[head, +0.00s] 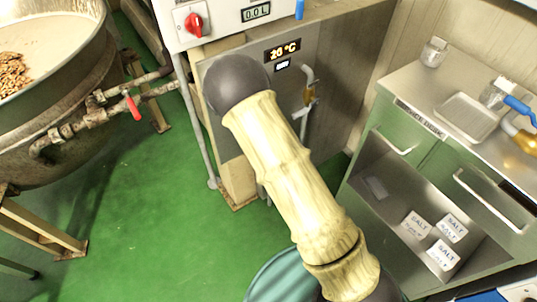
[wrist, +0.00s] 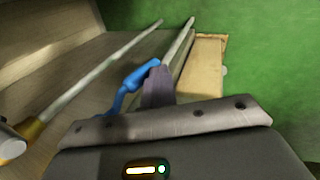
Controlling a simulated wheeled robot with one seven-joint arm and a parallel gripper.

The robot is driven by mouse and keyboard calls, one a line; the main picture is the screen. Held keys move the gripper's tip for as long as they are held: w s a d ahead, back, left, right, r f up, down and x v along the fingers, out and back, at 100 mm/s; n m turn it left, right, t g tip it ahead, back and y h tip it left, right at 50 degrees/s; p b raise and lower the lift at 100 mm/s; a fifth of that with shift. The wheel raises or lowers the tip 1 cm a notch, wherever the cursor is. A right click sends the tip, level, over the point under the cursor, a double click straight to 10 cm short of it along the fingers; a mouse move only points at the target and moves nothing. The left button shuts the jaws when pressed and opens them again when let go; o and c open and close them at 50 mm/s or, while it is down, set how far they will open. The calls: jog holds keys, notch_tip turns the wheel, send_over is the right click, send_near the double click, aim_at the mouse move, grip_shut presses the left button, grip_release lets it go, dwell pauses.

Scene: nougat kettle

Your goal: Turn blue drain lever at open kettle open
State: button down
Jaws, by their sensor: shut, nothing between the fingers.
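The open kettle (head: 60,130) stands at the left of the head view. The lever on its drain pipe that I can see there is red (head: 133,107). In the wrist view a bent blue lever (wrist: 130,88) lies just left of my gripper (wrist: 158,82). The gripper's dark fingers are shut and empty, close beside the lever's upper end; I cannot tell whether they touch it. In the head view the gripper is not seen, and my arm crosses the middle. I cannot tell which lever the wrist view shows.
A cabinet with a temperature display (head: 282,50) stands behind my arm. At the right is a metal spice desk (head: 400,85) with salt packets (head: 443,254) and another blue lever (head: 518,107). The green floor (head: 130,210) between kettle and cabinet is clear. Pale pipes (wrist: 105,68) run near the gripper.

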jog(key=shift+w+d+f+t+h+b, duration=0.45)
jog(key=shift+d+f+t+h+b, duration=0.1)
jog(key=shift+d+h, duration=0.2)
jog(key=shift+a, duration=0.1)
jog(key=s+a+r+p, duration=0.3)
jog(key=s+a+r, duration=0.3)
jog(key=a+r, duration=0.1)
jog(key=shift+s+r, duration=0.35)
jog(key=shift+r, duration=0.25)
